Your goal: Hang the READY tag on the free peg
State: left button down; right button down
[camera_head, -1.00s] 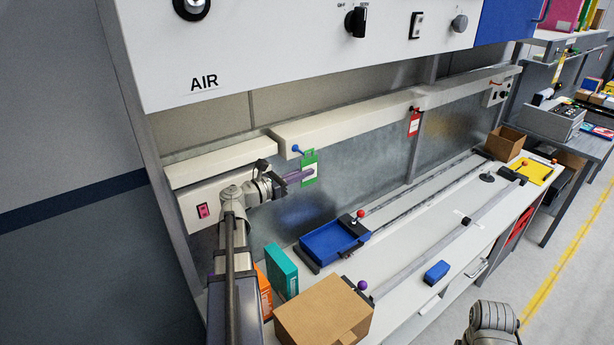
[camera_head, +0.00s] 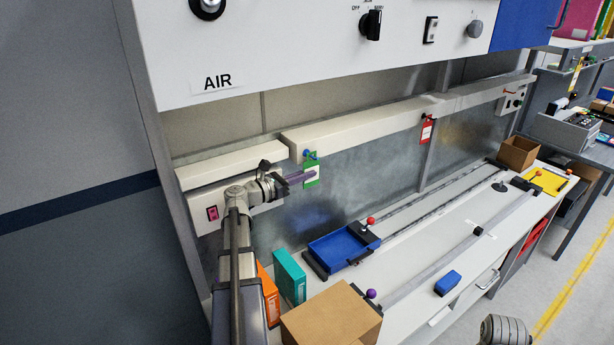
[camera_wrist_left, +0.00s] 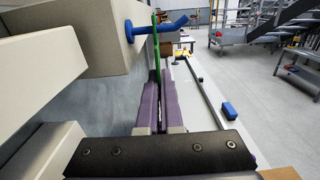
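A green tag (camera_head: 312,181) with a white label is between the purple fingers of my left gripper (camera_head: 303,177); its lettering is too small to read. In the left wrist view the fingers (camera_wrist_left: 158,88) are closed on the lower part of the tag (camera_wrist_left: 156,60), which shows edge-on. The blue peg (camera_head: 307,153) sticks out of the pale rail, right at the tag's top edge. In the wrist view the peg (camera_wrist_left: 138,29) crosses the tag's upper part; I cannot tell for sure whether it passes through the hole. My right gripper is out of view.
A red tag (camera_head: 427,130) hangs further right along the rail (camera_head: 360,130). Below are a blue tray (camera_head: 340,250), teal (camera_head: 289,277) and orange binders, a cardboard box (camera_head: 330,318) and a blue block (camera_head: 448,283). The overhead panel (camera_head: 290,50) hangs above the arm.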

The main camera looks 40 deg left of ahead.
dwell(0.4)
pick_arm(q)
jog(key=c, duration=1)
grip_release()
jog(key=v, duration=0.7)
jog(key=shift+s, duration=0.4)
jog(key=shift+a, duration=0.15)
